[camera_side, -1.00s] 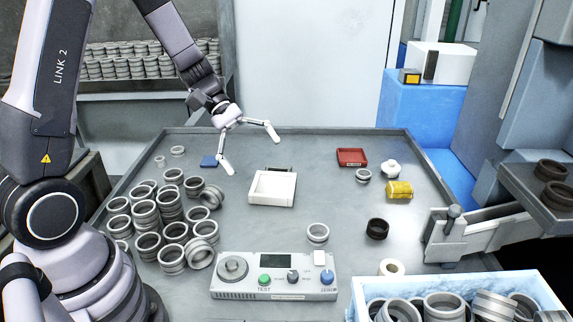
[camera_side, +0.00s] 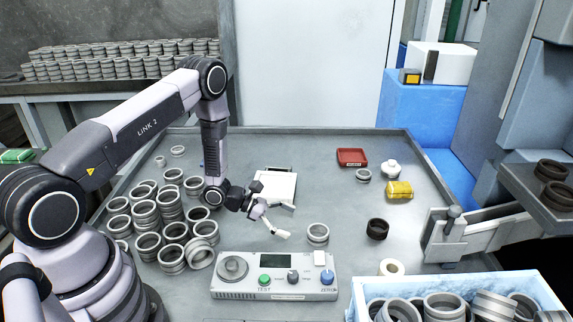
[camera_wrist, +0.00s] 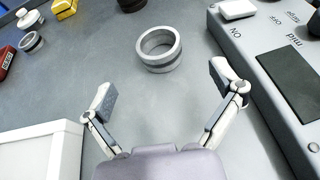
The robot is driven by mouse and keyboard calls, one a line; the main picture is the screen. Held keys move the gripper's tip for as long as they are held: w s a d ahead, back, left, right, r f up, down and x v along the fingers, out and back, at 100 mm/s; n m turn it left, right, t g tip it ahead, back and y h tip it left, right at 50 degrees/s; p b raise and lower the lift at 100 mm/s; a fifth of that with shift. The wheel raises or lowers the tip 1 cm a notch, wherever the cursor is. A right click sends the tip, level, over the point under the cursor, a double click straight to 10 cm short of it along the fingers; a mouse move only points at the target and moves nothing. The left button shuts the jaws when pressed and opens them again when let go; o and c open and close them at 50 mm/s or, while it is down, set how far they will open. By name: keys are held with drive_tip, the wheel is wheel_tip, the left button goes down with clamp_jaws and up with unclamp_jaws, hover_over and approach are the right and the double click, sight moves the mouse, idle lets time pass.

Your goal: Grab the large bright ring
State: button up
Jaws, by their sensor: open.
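The large bright ring (camera_side: 317,234) stands alone on the grey table, just behind the control box. In the wrist view the same ring (camera_wrist: 158,62) lies ahead of my gripper (camera_wrist: 164,88), roughly centred beyond the two spread fingertips. Nothing is between the fingers. In the side view my gripper (camera_side: 272,222) is low over the table, left of the ring and apart from it; one finger points toward it, and the other is partly hard to make out.
The control box (camera_side: 273,277) is close to the ring's near side. A white tray (camera_side: 272,198) sits behind my gripper. A dark ring (camera_side: 377,228) stands to the right. Many grey rings (camera_side: 146,212) are piled at left. A blue-white crate (camera_side: 535,281) is front right.

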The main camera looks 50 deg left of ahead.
sight(315, 233)
drive_tip(key=x, duration=0.7)
drive_tip(key=shift+w+d+f, duration=0.1)
drive_tip(key=shift+w+f, duration=0.05)
drive_tip(key=shift+f, duration=0.1)
drive_tip(key=c, duration=1.3)
